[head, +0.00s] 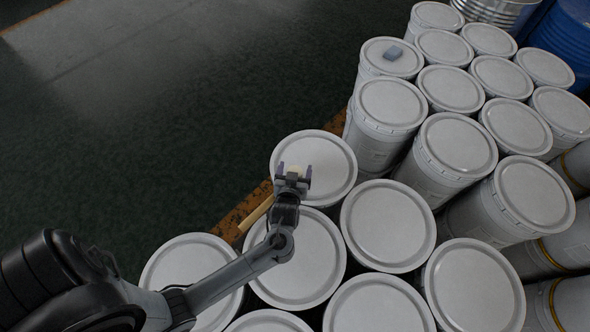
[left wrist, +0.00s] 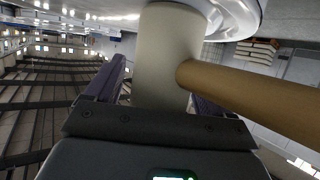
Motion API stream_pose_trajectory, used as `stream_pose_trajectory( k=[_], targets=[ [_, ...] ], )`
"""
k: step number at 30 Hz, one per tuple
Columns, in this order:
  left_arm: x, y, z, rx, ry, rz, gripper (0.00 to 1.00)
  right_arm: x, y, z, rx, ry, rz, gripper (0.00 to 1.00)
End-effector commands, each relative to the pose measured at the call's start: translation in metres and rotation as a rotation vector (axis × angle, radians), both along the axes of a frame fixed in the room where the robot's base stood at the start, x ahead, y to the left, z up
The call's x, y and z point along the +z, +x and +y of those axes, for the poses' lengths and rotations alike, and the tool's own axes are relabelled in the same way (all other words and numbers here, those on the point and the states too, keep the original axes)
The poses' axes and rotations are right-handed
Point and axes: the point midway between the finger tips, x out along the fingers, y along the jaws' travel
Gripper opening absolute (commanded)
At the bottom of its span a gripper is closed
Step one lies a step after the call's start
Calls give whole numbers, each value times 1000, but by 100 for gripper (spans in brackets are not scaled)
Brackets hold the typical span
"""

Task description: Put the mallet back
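The mallet has a cream cylindrical head (left wrist: 165,60) and a tan wooden handle (head: 257,213). In the head view, my left gripper (head: 295,173) is over the lid of a white bucket (head: 325,150), with the cream head between its fingers. The handle points down-left, past the lid's edge. In the left wrist view, the purple fingers stand on either side of the head. A narrow gap shows at the left finger; the handle partly hides the right one. Whether the head touches the lid is unclear. My right gripper is not in view.
Several white lidded buckets stand close together, below and right. Blue drums (head: 565,40) stand at the top right. The dark green floor (head: 150,130) at the left is clear.

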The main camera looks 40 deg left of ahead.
Motion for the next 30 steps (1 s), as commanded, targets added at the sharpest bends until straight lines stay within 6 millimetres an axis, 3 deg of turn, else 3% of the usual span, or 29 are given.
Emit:
stream_pose_trajectory(
  k=[13, 30],
  targets=[
    [5, -4, -3, -1, 0, 1, 84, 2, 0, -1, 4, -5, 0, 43],
    [40, -77, -50, 0, -1, 1, 84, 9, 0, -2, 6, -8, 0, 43]
  ],
)
